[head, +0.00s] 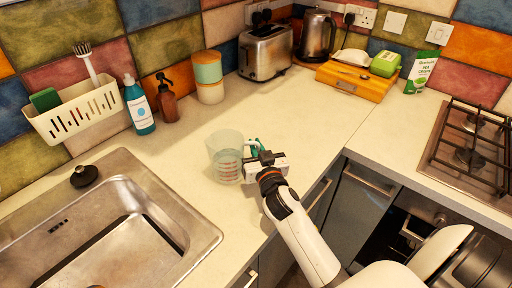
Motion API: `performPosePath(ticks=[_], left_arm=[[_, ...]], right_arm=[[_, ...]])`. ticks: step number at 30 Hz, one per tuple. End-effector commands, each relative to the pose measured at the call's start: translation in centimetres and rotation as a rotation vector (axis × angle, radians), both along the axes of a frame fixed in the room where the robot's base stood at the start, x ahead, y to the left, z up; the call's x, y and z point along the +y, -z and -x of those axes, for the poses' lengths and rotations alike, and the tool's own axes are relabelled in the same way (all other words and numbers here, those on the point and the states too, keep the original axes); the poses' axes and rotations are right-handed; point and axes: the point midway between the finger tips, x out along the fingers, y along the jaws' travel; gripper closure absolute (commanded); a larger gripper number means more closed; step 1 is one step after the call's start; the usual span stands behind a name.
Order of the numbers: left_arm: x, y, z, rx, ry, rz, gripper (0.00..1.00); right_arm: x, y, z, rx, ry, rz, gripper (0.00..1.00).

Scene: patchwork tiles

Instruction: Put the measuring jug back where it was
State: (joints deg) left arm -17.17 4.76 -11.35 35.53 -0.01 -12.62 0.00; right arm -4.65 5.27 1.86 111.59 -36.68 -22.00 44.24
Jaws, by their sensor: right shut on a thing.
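The measuring jug (225,158) is clear with red markings and appears upright at the middle of the pale worktop, right of the sink. My right gripper (256,160) comes in from the lower right and is shut on the jug's greenish handle at the jug's right side. The fingertips are partly hidden by the gripper body. I cannot tell whether the jug's base touches the worktop. My left gripper is not in view.
A steel sink (185,222) lies at left. A toaster (266,54), kettle (317,37) and wooden box (350,84) are behind. Worktop (300,115) is clear between.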

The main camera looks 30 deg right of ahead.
Motion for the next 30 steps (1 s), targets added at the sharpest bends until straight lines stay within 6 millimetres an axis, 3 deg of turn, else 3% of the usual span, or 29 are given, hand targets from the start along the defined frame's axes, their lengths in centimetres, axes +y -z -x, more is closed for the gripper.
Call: performPosePath(ticks=[9,10,14,24,30], left_arm=[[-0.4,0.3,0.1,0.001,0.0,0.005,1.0],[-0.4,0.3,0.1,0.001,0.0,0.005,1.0],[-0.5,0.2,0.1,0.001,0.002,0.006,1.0],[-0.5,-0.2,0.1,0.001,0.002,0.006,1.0],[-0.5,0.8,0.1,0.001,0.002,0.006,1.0]], right_arm=[[0.0,0.2,0.0,-0.005,-0.001,-0.002,1.0],[0.0,0.2,0.0,-0.001,0.0,-0.001,0.86],[0.0,0.2,0.0,-0.001,0.0,-0.001,0.68],[0.0,-0.3,0.1,-0.001,0.0,0.001,0.68],[0.8,0.2,3.2,0.0,0.0,-0.002,0.68]])
